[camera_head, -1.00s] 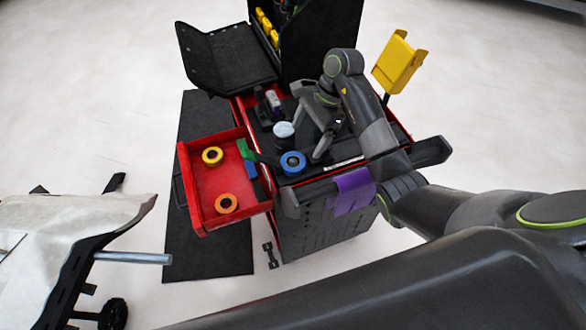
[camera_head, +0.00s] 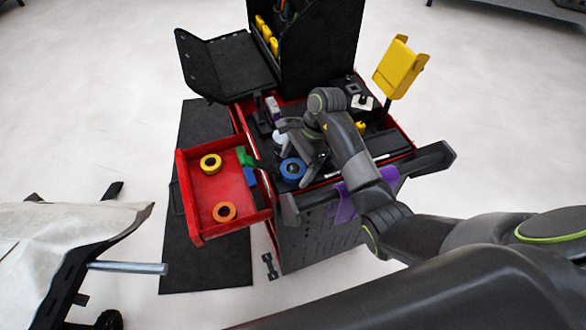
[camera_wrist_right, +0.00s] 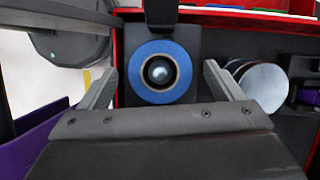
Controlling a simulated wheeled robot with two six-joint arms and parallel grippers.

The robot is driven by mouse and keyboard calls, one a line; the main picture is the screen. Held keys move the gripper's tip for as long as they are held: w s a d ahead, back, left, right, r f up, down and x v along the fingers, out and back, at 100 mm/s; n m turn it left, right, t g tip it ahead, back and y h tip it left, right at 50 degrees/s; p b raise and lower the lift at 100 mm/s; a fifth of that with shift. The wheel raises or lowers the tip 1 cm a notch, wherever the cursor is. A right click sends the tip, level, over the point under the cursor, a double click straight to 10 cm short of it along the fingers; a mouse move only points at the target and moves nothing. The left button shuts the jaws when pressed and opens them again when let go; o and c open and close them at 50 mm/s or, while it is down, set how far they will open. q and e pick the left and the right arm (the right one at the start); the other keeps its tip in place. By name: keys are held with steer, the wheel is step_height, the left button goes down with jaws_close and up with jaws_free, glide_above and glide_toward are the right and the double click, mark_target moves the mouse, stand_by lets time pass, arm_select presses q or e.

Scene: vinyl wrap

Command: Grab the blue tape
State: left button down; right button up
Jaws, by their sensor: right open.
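The blue tape (camera_head: 292,169) is a ring lying on the dark top of the red tool cart (camera_head: 401,137), near its left front corner. It also shows in the right wrist view (camera_wrist_right: 141,75), centred beyond the fingers, with its round hole facing the camera. My right gripper (camera_head: 303,161) is open, just above and beside the tape. In the right wrist view the two fingers of the gripper (camera_wrist_right: 160,70) stand apart on either side of the tape, with nothing held. Whether a finger touches the tape cannot be told. My left gripper is not in view.
A pale-topped cylinder (camera_wrist_right: 263,87) stands right beside the gripper. An open red drawer (camera_head: 193,215) holds a yellow tape (camera_head: 211,164) and an orange tape (camera_head: 224,212). Purple material (camera_head: 345,205) hangs at the cart's front. A yellow holder (camera_head: 399,67) rises at the back right.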

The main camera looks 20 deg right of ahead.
steer(key=c, duration=1.1)
